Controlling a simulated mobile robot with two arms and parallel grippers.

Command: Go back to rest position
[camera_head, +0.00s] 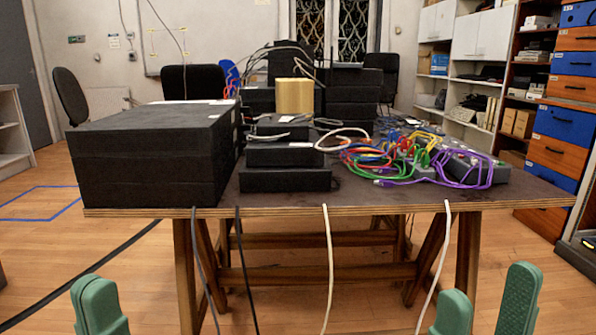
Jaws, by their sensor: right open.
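My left gripper (99,306) shows at the bottom left edge as green fingers pressed together, with nothing visible between them. My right gripper (486,305) is at the bottom right edge. Its two green fingers stand apart with only floor between them. Both grippers are in front of the table and below its top, touching nothing that I can see. The arms behind the fingers are out of the picture.
A table (350,200) on wooden trestles stands ahead. It carries large black boxes (150,155), smaller black devices (285,178), a gold box (294,96) and tangled coloured cables (400,155). Loose cables (329,265) hang over its front edge. Floor between my grippers is open.

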